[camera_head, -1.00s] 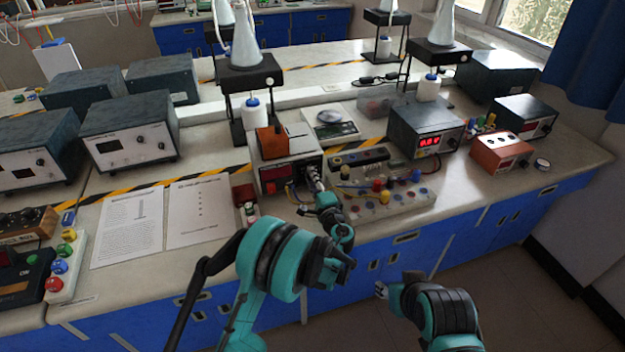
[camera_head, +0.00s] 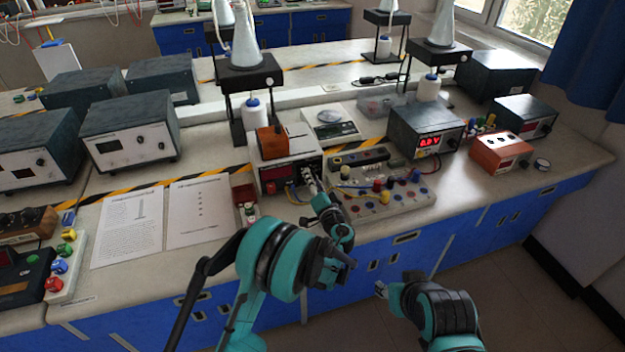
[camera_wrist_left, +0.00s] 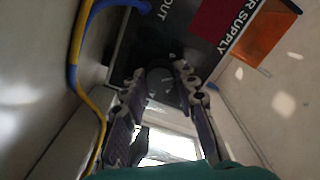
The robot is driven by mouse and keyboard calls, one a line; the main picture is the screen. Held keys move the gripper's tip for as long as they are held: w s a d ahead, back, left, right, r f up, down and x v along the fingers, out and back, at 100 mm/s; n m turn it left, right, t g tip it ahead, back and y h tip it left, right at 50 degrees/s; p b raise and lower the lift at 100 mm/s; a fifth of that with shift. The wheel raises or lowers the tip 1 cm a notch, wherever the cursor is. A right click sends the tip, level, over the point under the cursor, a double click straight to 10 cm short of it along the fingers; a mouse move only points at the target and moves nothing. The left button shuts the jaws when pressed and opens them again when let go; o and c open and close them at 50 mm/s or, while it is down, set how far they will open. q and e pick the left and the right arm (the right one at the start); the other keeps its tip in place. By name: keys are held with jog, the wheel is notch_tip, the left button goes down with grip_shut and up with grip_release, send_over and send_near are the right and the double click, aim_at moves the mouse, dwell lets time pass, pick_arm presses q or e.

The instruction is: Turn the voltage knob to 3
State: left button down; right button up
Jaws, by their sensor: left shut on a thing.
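The power supply (camera_head: 283,174) stands on the bench, with a dark front panel and a red display strip. Its dark round voltage knob (camera_wrist_left: 160,82) shows in the left wrist view, below the panel lettering. My left gripper (camera_head: 311,184) is at the right part of that panel. In the left wrist view the two fingertips of my left gripper (camera_wrist_left: 162,77) stand on either side of the knob and are shut on it. The knob's scale and pointer are too dark to read.
A terminal board (camera_head: 383,197) with coloured posts and wires lies right of my left gripper. A grey meter (camera_head: 426,132) with a lit red display stands behind it. Yellow and blue cables (camera_wrist_left: 75,75) run beside the left finger. Paper sheets (camera_head: 128,226) lie on the left.

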dwell(0.3)
pick_arm(q)
jog(key=c, duration=1.2)
grip_release()
jog(key=v, duration=1.2)
